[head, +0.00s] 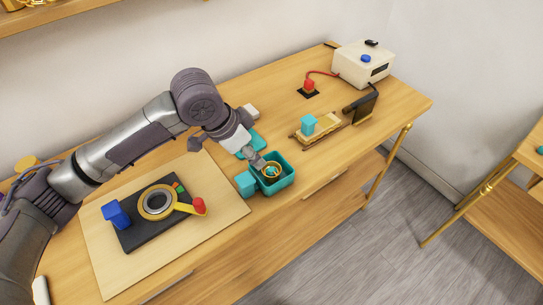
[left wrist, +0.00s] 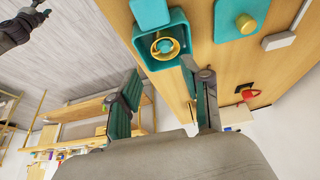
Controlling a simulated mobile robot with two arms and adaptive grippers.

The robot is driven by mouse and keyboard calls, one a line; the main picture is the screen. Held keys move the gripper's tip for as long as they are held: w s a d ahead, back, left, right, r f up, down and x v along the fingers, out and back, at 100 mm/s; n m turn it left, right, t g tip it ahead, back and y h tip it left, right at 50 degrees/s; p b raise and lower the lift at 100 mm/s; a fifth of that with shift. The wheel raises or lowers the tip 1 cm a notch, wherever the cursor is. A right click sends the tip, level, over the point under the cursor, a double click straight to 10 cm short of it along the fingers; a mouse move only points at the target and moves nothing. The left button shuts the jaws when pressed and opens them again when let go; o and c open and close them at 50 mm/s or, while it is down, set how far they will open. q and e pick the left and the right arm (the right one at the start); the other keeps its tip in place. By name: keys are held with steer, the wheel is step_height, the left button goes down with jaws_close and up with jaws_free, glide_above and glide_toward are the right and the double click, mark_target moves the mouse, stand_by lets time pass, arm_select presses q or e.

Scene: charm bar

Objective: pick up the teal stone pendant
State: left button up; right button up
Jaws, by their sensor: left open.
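A small teal piece with a gold ring, which looks like the teal stone pendant (head: 271,171), lies inside an open teal box (head: 289,181) near the table's front edge. In the left wrist view the pendant (left wrist: 165,46) sits in the box (left wrist: 181,17), with the gold ring around a teal centre. My left gripper (head: 259,163) hangs over the box's left rear side in the head view. In the left wrist view its two fingers (left wrist: 165,92) are apart with nothing between them. What may be my right gripper (left wrist: 38,18) shows at the top left there, too small to judge.
A teal block (head: 245,184) adjoins the box on the left. A teal plate (head: 251,144) with a gold knob lies behind it. A black plate (head: 134,236) with a ring fixture stands left. A wooden holder (head: 318,131) with a cyan block and a white machine (head: 361,65) stand right.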

arm_select(q)
steer(key=shift+w+a+r, duration=0.35)
steer(key=shift+w+r, duration=0.1)
steer(key=shift+r, duration=0.1)
glide_above(271, 170)
steer(key=s+a, duration=0.2)
steer(key=a, duration=0.1)
step_height(271, 170, down, 6)
steer(key=shift+w+d+f+p, duration=0.15)
steer(key=shift+f+p, duration=0.05)
steer(key=shift+p, duration=0.2)
steer(key=shift+w+d+f, duration=0.15)
steer(key=shift+d+f, duration=0.05)
steer(key=shift+f, duration=0.25)
steer(key=shift+d+f+p, duration=0.2)
steer(key=shift+f+p, duration=0.1)
steer(key=x, duration=0.3)
steer(key=shift+w+d+f+p, duration=0.2)
steer(key=shift+f+p, duration=0.1)
steer(key=shift+p, duration=0.1)
steer(key=shift+f+y, duration=0.3)
arm_select(e)
step_height(271, 170, up, 2)
steer(key=shift+a+r, duration=0.1)
steer(key=shift+r, duration=0.05)
arm_select(q)
steer(key=shift+c, duration=0.3)
arm_select(e)
steer(key=shift+s, duration=0.1)
